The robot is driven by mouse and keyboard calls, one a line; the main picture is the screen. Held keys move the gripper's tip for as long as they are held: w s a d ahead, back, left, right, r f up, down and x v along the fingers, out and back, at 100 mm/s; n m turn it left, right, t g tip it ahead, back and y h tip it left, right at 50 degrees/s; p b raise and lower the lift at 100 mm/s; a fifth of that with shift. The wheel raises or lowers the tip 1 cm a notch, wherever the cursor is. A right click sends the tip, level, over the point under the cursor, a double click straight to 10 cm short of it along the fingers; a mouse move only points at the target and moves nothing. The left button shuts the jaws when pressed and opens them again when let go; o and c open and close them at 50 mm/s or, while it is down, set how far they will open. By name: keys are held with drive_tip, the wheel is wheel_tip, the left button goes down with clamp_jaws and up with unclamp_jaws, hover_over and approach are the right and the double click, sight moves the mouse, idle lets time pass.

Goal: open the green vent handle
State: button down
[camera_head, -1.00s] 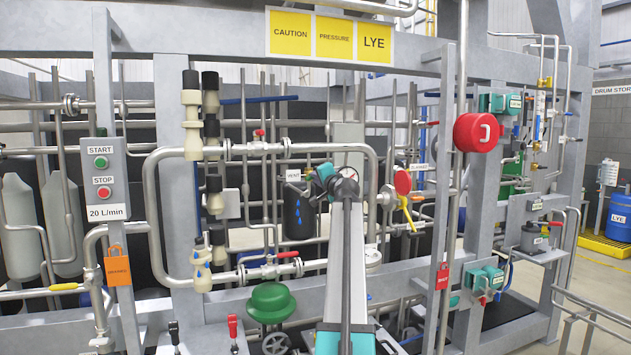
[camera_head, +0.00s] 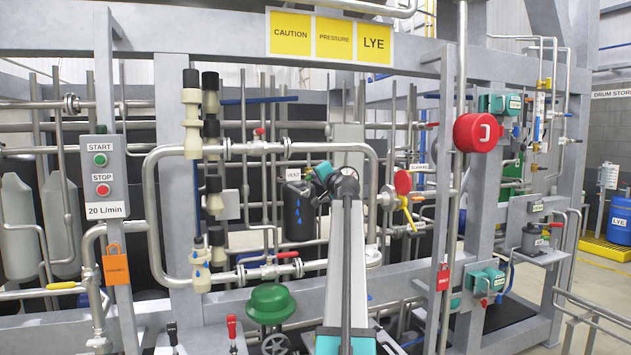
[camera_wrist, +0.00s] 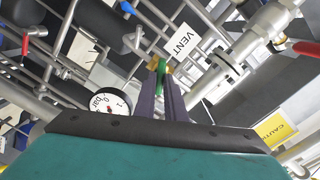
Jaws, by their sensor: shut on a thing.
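The green vent handle (camera_wrist: 161,72) shows in the wrist view as a narrow green strip between the tips of my two dark fingers. My gripper (camera_wrist: 163,82) is shut on it. A white VENT tag (camera_wrist: 182,43) is just beyond the fingers to the upper right. In the head view the VENT tag (camera_head: 293,174) is left of my wrist, above a black cylinder. My arm hides the handle and fingertips there.
In the wrist view a round gauge (camera_wrist: 110,104) is close left of my fingers, and thick pipes and a red lever (camera_wrist: 306,48) lie to the right. In the head view a black cylinder with blue drops (camera_head: 299,212) and grey piping (camera_head: 262,149) surround my wrist.

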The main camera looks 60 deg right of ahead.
drive_tip(key=shift+n+b, duration=1.5)
drive_tip(key=shift+b, duration=0.7)
drive_tip(key=shift+f+n+b, duration=0.1)
drive_tip(key=shift+n+b, duration=1.6)
drive_tip(key=shift+b, duration=0.5)
drive_tip(key=shift+n, duration=0.9)
drive_tip(key=n, duration=0.3)
drive_tip(key=shift+n, duration=0.3)
drive_tip(key=c, duration=1.7)
unclamp_jaws()
drive_tip(key=shift+s+a, duration=0.1)
